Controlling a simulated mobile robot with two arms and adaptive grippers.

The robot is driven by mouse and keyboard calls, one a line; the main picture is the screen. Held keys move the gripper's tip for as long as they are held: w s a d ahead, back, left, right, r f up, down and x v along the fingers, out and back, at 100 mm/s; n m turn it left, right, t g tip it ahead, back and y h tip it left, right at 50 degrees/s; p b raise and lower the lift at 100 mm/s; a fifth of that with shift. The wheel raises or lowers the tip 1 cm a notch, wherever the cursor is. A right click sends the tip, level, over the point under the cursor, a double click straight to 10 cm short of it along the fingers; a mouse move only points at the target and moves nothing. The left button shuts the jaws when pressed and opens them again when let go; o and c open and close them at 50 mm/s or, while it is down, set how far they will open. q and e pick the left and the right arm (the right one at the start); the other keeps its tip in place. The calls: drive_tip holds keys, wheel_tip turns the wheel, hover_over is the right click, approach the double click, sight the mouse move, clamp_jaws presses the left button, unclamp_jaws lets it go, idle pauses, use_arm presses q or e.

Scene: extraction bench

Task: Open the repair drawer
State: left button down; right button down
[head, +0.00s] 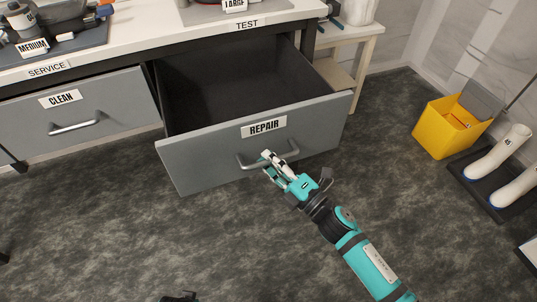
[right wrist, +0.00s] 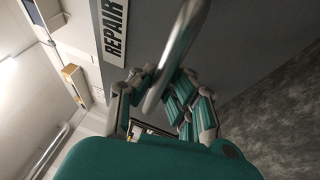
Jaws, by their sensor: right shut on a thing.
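The repair drawer (head: 190,165) is grey with a white REPAIR label (head: 264,127), and it stands pulled well out from the bench. Its dark inside (head: 235,85) shows and looks empty. My right gripper (head: 268,158) is shut on the drawer's bar handle (head: 247,165). In the right wrist view the handle (right wrist: 181,50) runs between the fingers (right wrist: 165,95), beside the REPAIR label (right wrist: 113,32). My left gripper is not clearly seen; only a small dark piece shows at the bottom edge of the head view.
The closed CLEAN drawer (head: 105,120) is to the left under the white bench top (head: 150,35). A small side table (head: 345,32) stands at the right end of the bench. A yellow bucket (head: 440,130) and white boots (head: 505,155) stand at the right. The floor in front is clear.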

drive_tip(key=c, duration=1.3)
unclamp_jaws()
drive_tip(key=shift+s+d, duration=0.1)
drive_tip(key=shift+d, duration=0.05)
drive_tip(key=v, duration=1.1)
drive_tip(key=shift+s+d+f, duration=0.1)
drive_tip(key=shift+s+d, duration=0.05)
drive_tip(key=shift+s, duration=0.15)
